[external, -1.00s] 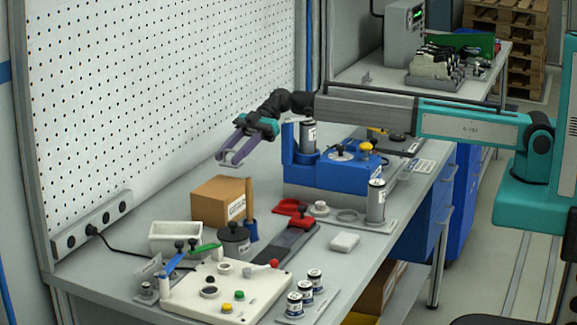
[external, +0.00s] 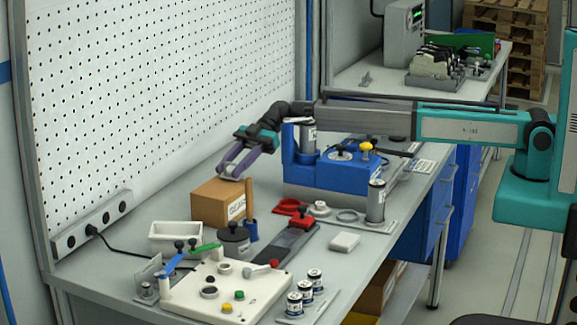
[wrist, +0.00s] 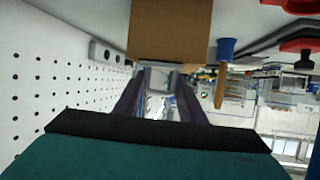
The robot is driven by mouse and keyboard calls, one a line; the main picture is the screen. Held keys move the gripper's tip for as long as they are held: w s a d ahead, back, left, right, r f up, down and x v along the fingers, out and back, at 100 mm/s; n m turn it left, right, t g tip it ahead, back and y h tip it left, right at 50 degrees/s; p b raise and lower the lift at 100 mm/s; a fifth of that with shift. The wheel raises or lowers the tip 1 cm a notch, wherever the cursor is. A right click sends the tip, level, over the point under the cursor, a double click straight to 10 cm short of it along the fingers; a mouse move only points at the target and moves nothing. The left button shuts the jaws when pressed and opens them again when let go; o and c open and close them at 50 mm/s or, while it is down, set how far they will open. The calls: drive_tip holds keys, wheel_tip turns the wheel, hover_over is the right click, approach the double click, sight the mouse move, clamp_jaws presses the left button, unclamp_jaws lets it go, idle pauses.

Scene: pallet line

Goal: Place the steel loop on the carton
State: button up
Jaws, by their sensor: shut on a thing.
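The carton (external: 222,206) is a brown box with a white label, standing on the bench near the pegboard. It also shows at the top of the wrist view (wrist: 170,30). My gripper (external: 231,174) is right over the carton's top, pointing down and toward the front. It is shut on a small grey metal piece, which looks like the steel loop (wrist: 158,80), between the fingertips. The loop's outline is mostly hidden by the fingers. I cannot tell whether the loop touches the carton's top.
A wooden-handled tool in a blue holder (external: 250,230) stands close to the carton's right. A white bin (external: 176,238) and a dark round pot (external: 233,241) are in front. A blue fixture (external: 332,176) stands behind to the right.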

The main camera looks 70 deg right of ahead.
drive_tip(key=shift+f, duration=0.1)
drive_tip(key=o, duration=1.1)
drive_tip(key=shift+r, duration=0.2)
drive_tip(key=shift+s+d, duration=0.1)
drive_tip(key=shift+d, duration=0.2)
drive_tip(key=b+v, duration=0.3)
drive_tip(key=v, duration=0.8)
drive_tip(key=shift+d, duration=0.2)
drive_tip(key=shift+r, duration=0.2)
